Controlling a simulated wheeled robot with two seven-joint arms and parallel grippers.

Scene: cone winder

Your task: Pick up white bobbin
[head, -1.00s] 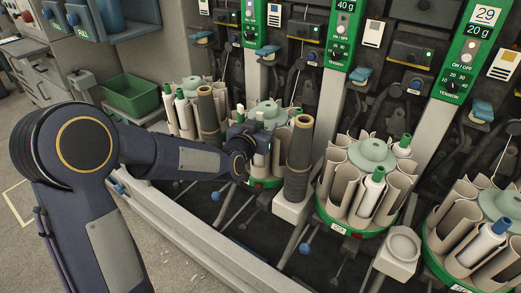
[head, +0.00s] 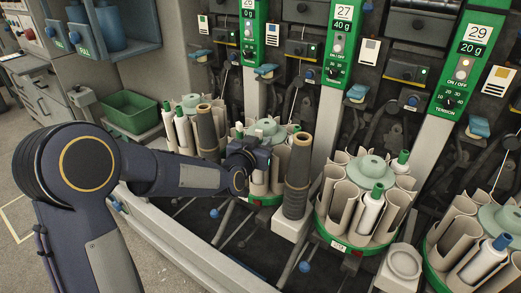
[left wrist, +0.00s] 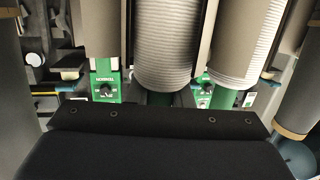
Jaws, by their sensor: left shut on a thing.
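My left gripper (head: 254,157) is at the front of the round magazine with the pale green hub (head: 266,128), just left of a tall brown-grey cone (head: 299,172). It is shut on a white bobbin, which the gripper and wrist mostly hide in the head view. In the left wrist view a white ribbed bobbin (left wrist: 166,48) with a green end stands upright at the centre, beyond the black gripper body (left wrist: 155,150). A second white bobbin (left wrist: 242,48) is to its right, partly behind a beige tube. The fingertips are not clearly shown. My right gripper is out of view.
Another magazine (head: 337,228) holds a white bobbin with a green tip (head: 372,207). A further one at the right edge holds a blue-tipped bobbin (head: 484,260). A second cone (head: 208,135) stands left of my gripper. A green bin (head: 131,112) is at the left. Winder panels line the back.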

